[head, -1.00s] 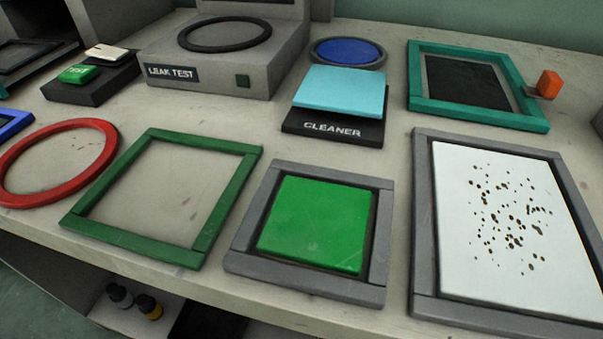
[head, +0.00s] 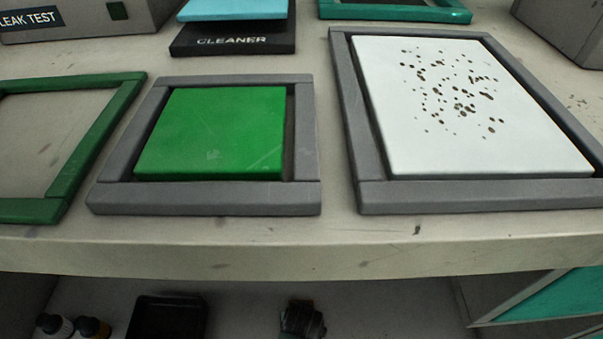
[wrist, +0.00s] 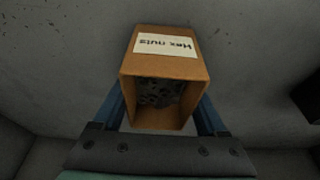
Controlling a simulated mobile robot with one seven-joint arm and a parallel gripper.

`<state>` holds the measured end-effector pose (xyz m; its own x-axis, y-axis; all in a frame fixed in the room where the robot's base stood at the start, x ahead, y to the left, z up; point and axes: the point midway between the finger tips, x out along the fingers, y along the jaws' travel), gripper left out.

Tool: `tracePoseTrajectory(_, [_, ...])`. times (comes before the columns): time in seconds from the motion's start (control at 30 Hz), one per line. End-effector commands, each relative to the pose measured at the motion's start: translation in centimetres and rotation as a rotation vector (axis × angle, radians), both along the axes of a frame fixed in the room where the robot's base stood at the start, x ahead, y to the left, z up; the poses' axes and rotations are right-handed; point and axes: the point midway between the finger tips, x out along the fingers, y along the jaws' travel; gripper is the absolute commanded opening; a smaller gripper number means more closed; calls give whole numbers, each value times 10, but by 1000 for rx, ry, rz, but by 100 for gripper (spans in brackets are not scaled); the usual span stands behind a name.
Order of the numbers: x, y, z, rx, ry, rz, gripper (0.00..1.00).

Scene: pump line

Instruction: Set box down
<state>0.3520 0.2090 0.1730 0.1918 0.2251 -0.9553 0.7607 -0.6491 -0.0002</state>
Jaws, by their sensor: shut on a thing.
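The box (wrist: 172,67) is brown cardboard with a white "Hex nuts" label that reads upside down in the wrist view. Its open side faces the camera, and a heap of dark nuts (wrist: 158,92) shows inside. My gripper (wrist: 162,112) is shut on the box, with one blue finger along each side. A plain grey surface lies behind the box; I cannot tell whether the box touches it. The box does not show in the head view.
The bench top carries a green pad in a grey frame (head: 205,197), a spotted white panel (head: 455,120), an empty green frame (head: 110,105) and a cleaner pad (head: 232,40). Below are bottles (head: 90,327), a black tray (head: 165,318) and a small unclear dark object (head: 302,320).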

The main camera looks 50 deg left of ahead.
Motion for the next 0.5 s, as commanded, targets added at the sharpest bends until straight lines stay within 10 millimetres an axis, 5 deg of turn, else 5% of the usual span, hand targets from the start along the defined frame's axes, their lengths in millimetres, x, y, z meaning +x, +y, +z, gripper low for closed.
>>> tracePoseTrajectory(0.4, [0,0,-7,1,-1,0,5])
tracePoseTrajectory(0.43, [0,0,-6,0,0,0,80])
tracePoseTrajectory(0.5, [0,0,-6,0,0,0,93])
